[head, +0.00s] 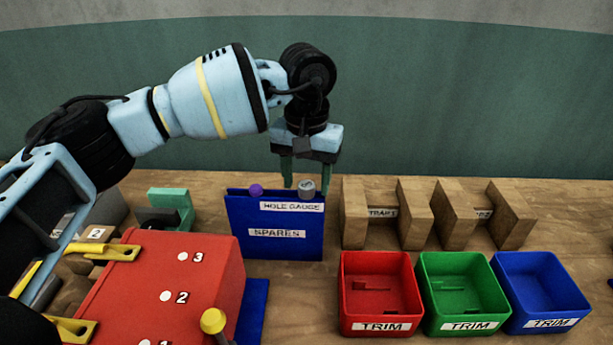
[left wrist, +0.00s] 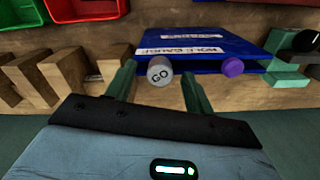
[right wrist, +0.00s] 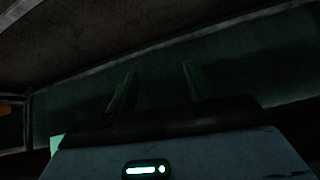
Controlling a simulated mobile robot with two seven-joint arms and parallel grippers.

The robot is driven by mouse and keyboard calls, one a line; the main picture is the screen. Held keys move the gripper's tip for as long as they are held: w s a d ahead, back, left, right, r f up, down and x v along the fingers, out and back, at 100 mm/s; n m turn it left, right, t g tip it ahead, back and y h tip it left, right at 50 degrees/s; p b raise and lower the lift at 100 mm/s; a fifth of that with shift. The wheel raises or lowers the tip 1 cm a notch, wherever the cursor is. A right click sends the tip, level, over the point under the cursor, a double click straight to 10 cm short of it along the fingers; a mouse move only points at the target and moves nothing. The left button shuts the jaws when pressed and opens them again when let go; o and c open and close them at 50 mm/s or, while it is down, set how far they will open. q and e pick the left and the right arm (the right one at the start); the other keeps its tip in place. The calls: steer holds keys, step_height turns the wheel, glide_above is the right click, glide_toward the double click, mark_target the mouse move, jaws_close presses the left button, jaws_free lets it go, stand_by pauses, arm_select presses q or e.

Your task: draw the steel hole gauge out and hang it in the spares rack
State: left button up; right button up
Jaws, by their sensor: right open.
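The steel hole gauge (head: 307,187) shows as a grey round head at the top edge of the blue spares rack (head: 290,247), by the HOLE GAUGE label. In the left wrist view its end (left wrist: 159,71) reads GO. The rest of it is hidden. My left gripper (head: 306,172) points down over the rack. Its green fingers (left wrist: 158,88) stand apart on either side of the gauge head, with a gap visible on both sides. My right gripper (right wrist: 155,90) is open and empty in its dark wrist view; it is not seen in the head view.
A purple knob (head: 256,190) sits beside the gauge on the rack. A red press block (head: 165,285) numbered on top stands left. Red, green and blue TRIM bins (head: 375,259) stand right, with wooden holders (head: 415,205) behind them.

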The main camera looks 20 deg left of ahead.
arm_select(q)
steer(key=shift+r, duration=0.1)
step_height(320, 180, up, 8)
steer(key=shift+f+b, duration=0.2)
steer(key=shift+b, duration=0.15)
stand_by(0.4)
